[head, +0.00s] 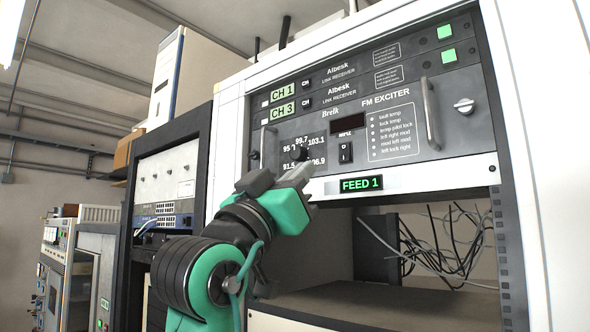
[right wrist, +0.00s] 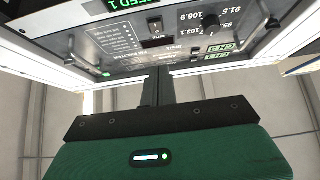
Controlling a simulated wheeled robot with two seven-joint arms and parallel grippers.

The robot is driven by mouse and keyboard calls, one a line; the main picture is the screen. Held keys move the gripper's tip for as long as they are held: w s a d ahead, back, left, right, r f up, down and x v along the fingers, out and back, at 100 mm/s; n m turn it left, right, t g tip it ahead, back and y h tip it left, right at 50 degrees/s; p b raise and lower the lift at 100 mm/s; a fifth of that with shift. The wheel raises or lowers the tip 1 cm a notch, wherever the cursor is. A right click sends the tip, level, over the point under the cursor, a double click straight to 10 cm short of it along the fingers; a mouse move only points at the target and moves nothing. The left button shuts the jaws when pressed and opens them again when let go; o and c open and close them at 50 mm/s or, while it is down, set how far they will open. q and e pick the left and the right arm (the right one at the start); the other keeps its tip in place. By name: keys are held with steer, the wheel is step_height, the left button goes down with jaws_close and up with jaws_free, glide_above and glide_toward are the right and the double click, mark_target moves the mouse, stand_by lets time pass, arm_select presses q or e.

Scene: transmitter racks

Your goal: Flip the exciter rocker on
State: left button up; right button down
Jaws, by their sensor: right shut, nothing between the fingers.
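The exciter rocker (head: 345,152) is a small black switch on the dark FM EXCITER panel (head: 445,145), below a dark display window (head: 347,122). Which way it is tipped is too small to tell. In the right wrist view, which shows the panel upside down, the rocker (right wrist: 155,25) is near the top centre, beyond the fingertips. My right gripper (head: 308,170) is shut and empty, in front of the panel, left of and slightly below the rocker. Its closed fingers (right wrist: 158,85) point toward the panel. I cannot tell contact, but they look apart from it. My left gripper is not in view.
A tuning knob (head: 300,155) with frequency marks is left of the rocker. Metal handles (head: 431,113) flank the panel. A green FEED 1 label (head: 361,184) is below. Under it is an open bay with loose cables (head: 430,245). Link receivers (head: 340,70) sit above.

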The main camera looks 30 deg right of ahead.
mark_target(343, 153)
steer(key=p+x, duration=0.2)
steer(key=x, duration=0.1)
steer(key=f+p+x, duration=0.1)
steer(key=x, duration=0.1)
steer(key=d+p+x, duration=0.1)
steer(key=p+x, duration=0.1)
steer(key=x, duration=0.1)
steer(key=shift+w+d+p, duration=0.25)
steer(key=shift+p, duration=0.05)
steer(key=shift+w+d+f, duration=0.2)
steer(key=shift+d+f, duration=0.1)
steer(key=shift+d, duration=0.25)
steer(key=shift+a, duration=0.15)
